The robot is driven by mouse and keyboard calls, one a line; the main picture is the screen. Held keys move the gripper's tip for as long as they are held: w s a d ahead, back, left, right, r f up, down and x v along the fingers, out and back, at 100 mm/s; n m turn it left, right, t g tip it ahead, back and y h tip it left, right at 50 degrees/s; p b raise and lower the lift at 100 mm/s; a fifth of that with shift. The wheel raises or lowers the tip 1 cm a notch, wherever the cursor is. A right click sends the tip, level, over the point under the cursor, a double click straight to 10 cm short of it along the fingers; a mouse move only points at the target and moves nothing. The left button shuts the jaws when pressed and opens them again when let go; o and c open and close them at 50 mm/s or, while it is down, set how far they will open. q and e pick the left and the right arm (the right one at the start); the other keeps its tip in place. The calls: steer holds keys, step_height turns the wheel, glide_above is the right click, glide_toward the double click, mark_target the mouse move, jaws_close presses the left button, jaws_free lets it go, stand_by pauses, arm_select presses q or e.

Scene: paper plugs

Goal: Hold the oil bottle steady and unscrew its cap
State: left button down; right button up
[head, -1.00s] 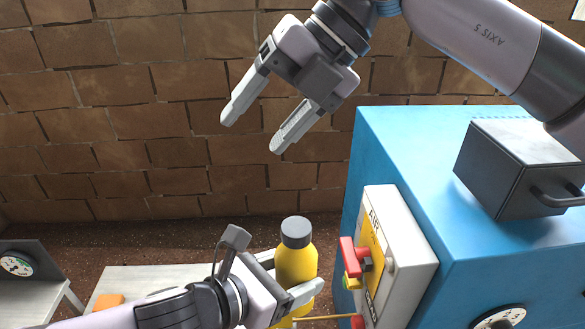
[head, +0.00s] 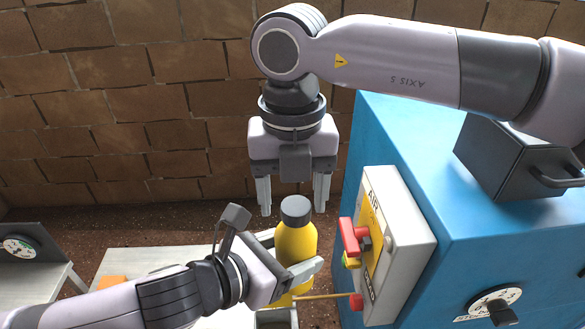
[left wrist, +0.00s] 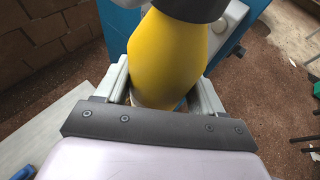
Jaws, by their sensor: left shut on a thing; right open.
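The oil bottle (head: 295,243) is yellow with a dark grey cap (head: 295,208) on top. It stands upright, and its yellow body also fills the middle of the left wrist view (left wrist: 167,55). My left gripper (head: 298,268) is shut around the bottle's body, one finger on each side. My right gripper (head: 293,194) points down with its fingers spread wide, open and empty. Its fingertips are near the height of the cap in the picture, one to each side of it. I cannot tell how far behind or above the cap they are.
A blue cabinet (head: 440,220) stands at the right, with a white panel (head: 405,240) bearing red handles (head: 353,236) close to the bottle. A dark box (head: 505,160) sits on the cabinet. A pale bench (head: 150,262) with an orange block (head: 112,283) lies left. A brick wall stands behind.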

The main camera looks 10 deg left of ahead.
steer(key=shift+f, duration=0.5)
steer(key=shift+c, duration=0.3)
steer(key=shift+a, duration=0.1)
steer(key=c, duration=1)
steer(key=shift+s, duration=0.1)
steer(key=shift+c, duration=0.2)
steer(key=n, duration=0.4)
steer(key=shift+s+a, duration=0.1)
steer(key=shift+s, duration=0.05)
steer(key=n, duration=0.4)
steer(key=shift+s+n, duration=0.1)
steer(key=shift+n, duration=0.2)
steer(key=n, duration=0.4)
steer(key=shift+n, duration=0.3)
steer(key=n, duration=0.3)
steer(key=shift+r+n, duration=0.1)
steer(key=shift+n, duration=0.2)
steer(key=shift+d, duration=0.2)
